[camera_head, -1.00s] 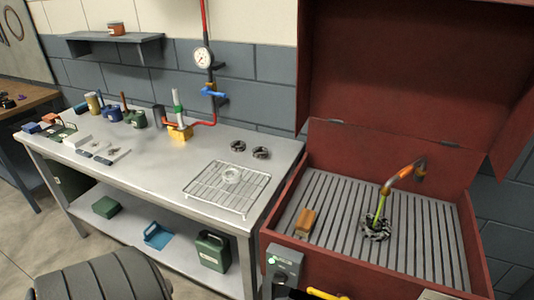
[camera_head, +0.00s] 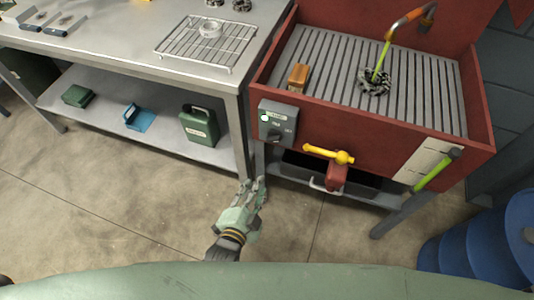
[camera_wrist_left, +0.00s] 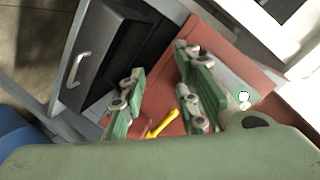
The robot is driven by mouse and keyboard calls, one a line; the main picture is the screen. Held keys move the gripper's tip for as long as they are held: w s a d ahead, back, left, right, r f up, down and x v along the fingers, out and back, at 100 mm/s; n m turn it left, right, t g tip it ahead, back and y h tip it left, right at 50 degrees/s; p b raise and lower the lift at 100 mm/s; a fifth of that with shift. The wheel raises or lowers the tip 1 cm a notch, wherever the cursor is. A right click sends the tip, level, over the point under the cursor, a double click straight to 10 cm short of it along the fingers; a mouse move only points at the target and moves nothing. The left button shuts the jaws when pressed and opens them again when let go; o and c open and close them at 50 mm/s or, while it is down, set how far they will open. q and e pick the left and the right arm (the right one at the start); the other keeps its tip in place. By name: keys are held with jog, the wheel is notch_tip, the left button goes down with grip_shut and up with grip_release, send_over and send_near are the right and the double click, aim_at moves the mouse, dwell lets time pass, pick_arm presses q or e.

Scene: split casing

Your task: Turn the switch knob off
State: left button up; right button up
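The switch box (camera_head: 278,122) is a grey box on the front left of the red parts washer. It has a pale green light at its top left and a dark switch knob (camera_head: 274,136) at its lower part. My left gripper (camera_head: 253,184) is below and slightly left of the box, apart from it and empty. In the left wrist view its two green fingers (camera_wrist_left: 158,98) are spread apart. There the box's light (camera_wrist_left: 244,97) shows right of the fingers; I cannot make out the knob. My right gripper is not in view.
A yellow-handled valve (camera_head: 330,154) sticks out of the washer (camera_head: 380,140) right of the box. The steel workbench (camera_head: 130,50) stands to the left, with a green can (camera_head: 198,125) on its lower shelf. A blue drum (camera_head: 485,240) is at right. Floor between is clear.

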aim_at(272, 142)
pick_arm(q)
notch_tip(272, 142, up, 9)
jog(key=w+d+m+t+b, duration=0.1)
jog(key=w+d+m+t, duration=0.1)
jog(key=w+t, duration=0.1)
jog(key=shift+h, duration=0.4)
jog(key=x, duration=0.6)
jog(key=shift+w+a+r, duration=0.1)
jog(key=shift+w+r, duration=0.1)
jog(key=shift+w, duration=0.45)
jog(key=shift+c, duration=0.2)
grip_shut()
